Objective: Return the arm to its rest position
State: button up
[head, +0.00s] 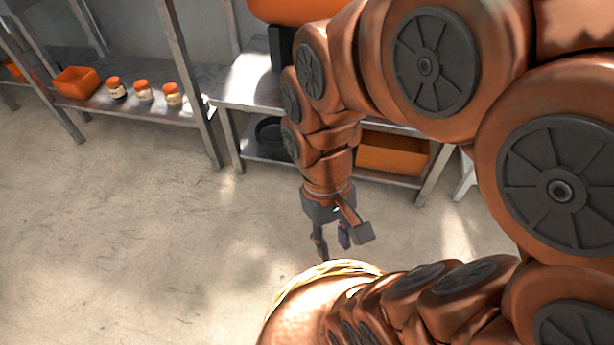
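My copper-coloured arm fills the right and upper middle of the head view, bent over with its wrist pointing down. My gripper (342,241) hangs above the bare floor, in front of the metal bench. Its grey fingers are spread apart. A small dark purple piece shows between them; I cannot tell whether it is another finger pad. I see no other object in the grip.
A shelf (195,125) at the left carries an orange bin (77,82) and three orange-lidded jars (143,92). The metal bench (245,85) holds a dark round container (269,131) and an orange crate (393,156) below. A pale woven rim (345,266) shows beneath my gripper. Floor at left is clear.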

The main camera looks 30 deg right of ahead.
notch_tip(320, 180, up, 43)
jog(key=t+p, duration=0.1)
jog(key=p, duration=3.9)
jog(key=shift+s+d+f, duration=0.15)
jog(key=shift+d+f, duration=0.05)
